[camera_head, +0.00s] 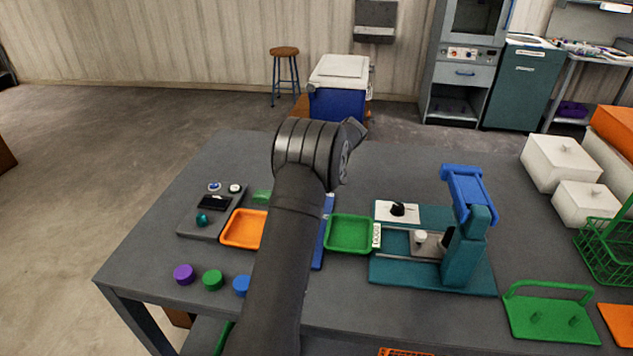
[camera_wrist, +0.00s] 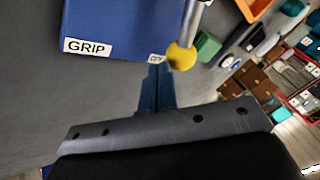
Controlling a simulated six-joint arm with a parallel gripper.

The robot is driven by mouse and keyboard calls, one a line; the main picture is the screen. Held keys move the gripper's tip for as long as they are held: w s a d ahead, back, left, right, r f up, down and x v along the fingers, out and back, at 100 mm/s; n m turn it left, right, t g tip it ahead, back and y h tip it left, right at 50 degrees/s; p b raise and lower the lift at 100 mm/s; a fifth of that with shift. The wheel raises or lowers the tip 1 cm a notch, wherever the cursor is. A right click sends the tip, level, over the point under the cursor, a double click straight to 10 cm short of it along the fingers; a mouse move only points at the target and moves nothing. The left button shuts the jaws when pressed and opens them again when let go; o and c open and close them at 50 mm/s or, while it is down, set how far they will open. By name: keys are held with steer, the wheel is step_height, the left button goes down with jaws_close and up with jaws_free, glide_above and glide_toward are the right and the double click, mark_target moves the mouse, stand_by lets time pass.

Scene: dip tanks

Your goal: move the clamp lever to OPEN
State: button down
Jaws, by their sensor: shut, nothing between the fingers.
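The clamp lever (camera_wrist: 195,17) is a metal rod with a yellow ball knob (camera_wrist: 181,57) at its end. It lies over the right part of the blue clamp base (camera_wrist: 120,25) in the wrist view. A GRIP label (camera_wrist: 88,47) is on the base's left part. A second, small label (camera_wrist: 156,58) sits beside the knob, too small to read surely. My gripper (camera_wrist: 157,70) is shut and empty, its tips just left of the knob; I cannot tell whether they touch. In the head view my arm hides the gripper and lever; only a strip of the blue base (camera_head: 319,258) shows.
An orange tray (camera_head: 243,229) and a green tray (camera_head: 349,234) flank the base. A teal press (camera_head: 468,240) stands to the right. Purple (camera_head: 184,274), green (camera_head: 213,280) and blue (camera_head: 242,286) round pieces lie in front.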

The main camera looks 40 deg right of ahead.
steer(key=shift+w+a, duration=0.45)
steer(key=shift+a, duration=0.1)
stand_by(0.4)
steer(key=d, duration=0.4)
steer(key=shift+r, duration=0.35)
steer(key=v, duration=1)
steer(key=shift+w+d, duration=0.2)
steer(key=x, duration=0.9)
steer(key=shift+s+a+f, duration=0.1)
steer(key=shift+a, duration=0.15)
steer(key=shift+a+f, duration=0.2)
steer(key=shift+a, duration=0.3)
steer(key=shift+a+f, duration=0.2)
steer(key=shift+a, duration=0.3)
steer(key=shift+a+f, duration=0.25)
steer(key=shift+a, duration=0.8)
